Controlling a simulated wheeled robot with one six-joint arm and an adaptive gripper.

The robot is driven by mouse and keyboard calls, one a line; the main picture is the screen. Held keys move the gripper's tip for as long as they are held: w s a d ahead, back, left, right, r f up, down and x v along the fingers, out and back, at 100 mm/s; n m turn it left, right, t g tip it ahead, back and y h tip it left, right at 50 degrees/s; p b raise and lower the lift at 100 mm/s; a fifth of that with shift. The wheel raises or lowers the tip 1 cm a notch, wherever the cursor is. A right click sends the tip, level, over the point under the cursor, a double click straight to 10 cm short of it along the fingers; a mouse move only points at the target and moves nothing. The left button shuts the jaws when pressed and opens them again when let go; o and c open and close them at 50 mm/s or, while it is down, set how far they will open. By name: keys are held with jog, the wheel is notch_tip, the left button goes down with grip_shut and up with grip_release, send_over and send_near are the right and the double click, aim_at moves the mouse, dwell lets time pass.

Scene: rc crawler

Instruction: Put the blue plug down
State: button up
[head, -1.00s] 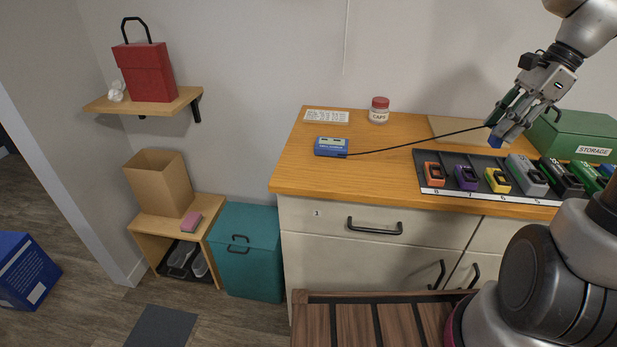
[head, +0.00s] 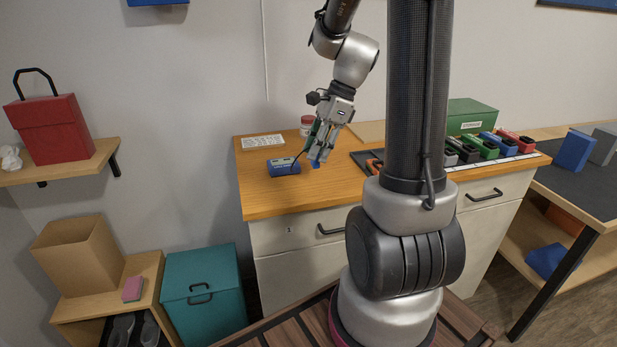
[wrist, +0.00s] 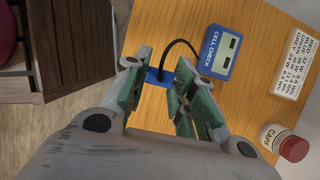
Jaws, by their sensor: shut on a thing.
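The blue plug (head: 316,163) is between the fingertips of my gripper (head: 318,155), which is shut on it above the wooden counter (head: 290,202). The plug also shows in the wrist view (wrist: 158,77) between the green finger pads of my gripper (wrist: 163,82). A black cable runs from the plug to the blue cell checker (head: 283,166), which lies on the counter just left of my gripper. The checker's label reads CELL CHECK in the wrist view (wrist: 221,52). I cannot tell how high the plug is above the counter.
A black rack (head: 366,160) of coloured packs is to the right, partly hidden by my arm. The counter's front left is clear. A green storage box (head: 472,115) stands behind.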

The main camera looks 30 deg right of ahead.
jog(key=shift+f, duration=3.05)
jog(key=shift+f, duration=0.15)
jog(key=o, duration=0.8)
jog(key=v, duration=1.2)
jog(key=shift+s+a+r+n+t+h, duration=0.7)
jog(key=shift+s+a+n, duration=0.65)
jog(key=shift+s+n, duration=1.7)
jog(key=shift+s+a+r+n+t+h, duration=0.55)
jog(key=shift+s+a+r+n, duration=1.1)
jog(key=shift+n, duration=2.35)
jog(key=shift+s+a+r+n+t+h, duration=0.45)
jog(key=shift+s+a+n+h, duration=0.55)
jog(key=shift+s+n, duration=2.2)
